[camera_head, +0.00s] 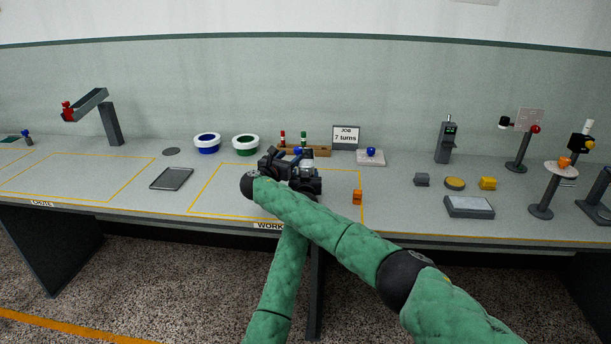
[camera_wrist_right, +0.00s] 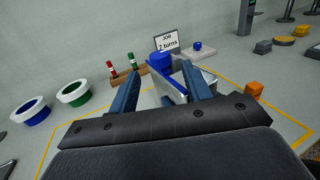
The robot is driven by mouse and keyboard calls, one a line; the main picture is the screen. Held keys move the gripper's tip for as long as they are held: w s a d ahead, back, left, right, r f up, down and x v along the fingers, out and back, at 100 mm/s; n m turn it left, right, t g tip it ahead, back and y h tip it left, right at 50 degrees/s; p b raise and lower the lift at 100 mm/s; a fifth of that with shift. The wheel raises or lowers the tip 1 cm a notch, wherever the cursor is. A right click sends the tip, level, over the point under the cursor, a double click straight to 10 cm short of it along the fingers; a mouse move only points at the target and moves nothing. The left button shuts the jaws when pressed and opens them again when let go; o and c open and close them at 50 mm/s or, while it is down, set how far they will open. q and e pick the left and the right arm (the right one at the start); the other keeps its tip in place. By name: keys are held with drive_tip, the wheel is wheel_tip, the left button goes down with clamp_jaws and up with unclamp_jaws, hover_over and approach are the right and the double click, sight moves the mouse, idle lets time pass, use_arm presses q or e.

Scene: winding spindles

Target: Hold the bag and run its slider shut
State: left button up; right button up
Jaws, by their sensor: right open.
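My right gripper (camera_head: 284,163) is over the back of the work area. In the right wrist view its two blue-grey fingers (camera_wrist_right: 160,72) stand apart. A blue rounded piece (camera_wrist_right: 160,61) and a pale flat piece (camera_wrist_right: 163,88) show between and beyond them; contact is unclear. The blue piece also shows in the head view (camera_head: 298,150), above a pale, clear-looking piece (camera_head: 307,162). I cannot make out the bag's outline or slider for sure. My left gripper (camera_head: 305,182) is crowded against the right one; its fingers are largely hidden and its hold is unclear.
An orange block (camera_head: 357,197) lies right of the grippers. Blue (camera_head: 207,144) and green (camera_head: 245,145) bowls stand left.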

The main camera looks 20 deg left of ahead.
drive_tip(key=shift+v, duration=2.75)
use_arm(q)
drive_tip(key=o, duration=1.1)
drive_tip(key=shift+o, duration=0.2)
